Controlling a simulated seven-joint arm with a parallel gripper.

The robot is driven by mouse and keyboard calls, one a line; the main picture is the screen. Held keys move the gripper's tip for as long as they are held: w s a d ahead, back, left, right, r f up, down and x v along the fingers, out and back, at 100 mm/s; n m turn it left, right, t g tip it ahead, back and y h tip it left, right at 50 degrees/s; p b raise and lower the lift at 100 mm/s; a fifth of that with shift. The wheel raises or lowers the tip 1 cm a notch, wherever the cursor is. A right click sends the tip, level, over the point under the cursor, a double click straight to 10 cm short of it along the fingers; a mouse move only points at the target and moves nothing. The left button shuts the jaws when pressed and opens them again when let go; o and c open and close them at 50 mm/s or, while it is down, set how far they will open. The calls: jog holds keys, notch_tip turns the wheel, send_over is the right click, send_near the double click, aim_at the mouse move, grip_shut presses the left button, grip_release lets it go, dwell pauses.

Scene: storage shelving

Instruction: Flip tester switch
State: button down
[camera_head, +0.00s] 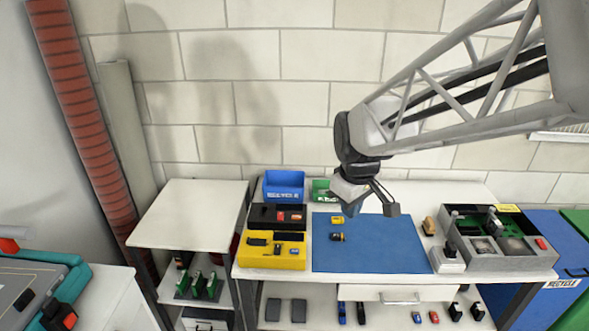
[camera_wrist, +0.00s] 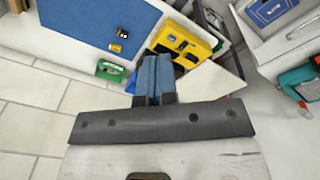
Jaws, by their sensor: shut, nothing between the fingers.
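My gripper (camera_head: 352,208) hangs above the back of the blue mat (camera_head: 360,255) on the workbench. Its two blue fingers (camera_wrist: 152,78) are shut together and hold nothing. A grey box with a green circuit board, dark panels and a red part (camera_head: 497,240) stands at the right end of the bench, well to the right of my gripper. It may be the tester; no switch can be made out clearly. A small white device with a dark top (camera_head: 447,260) sits at its left front. The wrist view shows neither clearly.
A yellow box (camera_head: 270,251), a black tray (camera_head: 277,217) and a blue bin (camera_head: 284,185) stand left of the mat. A green bin (camera_head: 321,191) is behind my gripper. Small battery-like parts (camera_head: 337,237) lie on the mat. The mat's front is clear.

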jog(key=w+a+f+n, duration=0.4)
jog(key=w+a+f, duration=0.1)
jog(key=w+a, duration=0.35)
jog(key=n+g, duration=0.1)
jog(key=n, duration=0.5)
send_over(277, 250)
jog(key=w, duration=0.1)
notch_tip(277, 250, down, 10)
jog(key=shift+w, duration=0.2)
jog(key=shift+f, duration=6.9)
jog(key=shift+f+g, duration=0.2)
jog(key=shift+g, duration=0.2)
jog(key=shift+s, duration=0.2)
jog(key=shift+s+r, duration=0.3)
jog(key=shift+s, duration=0.2)
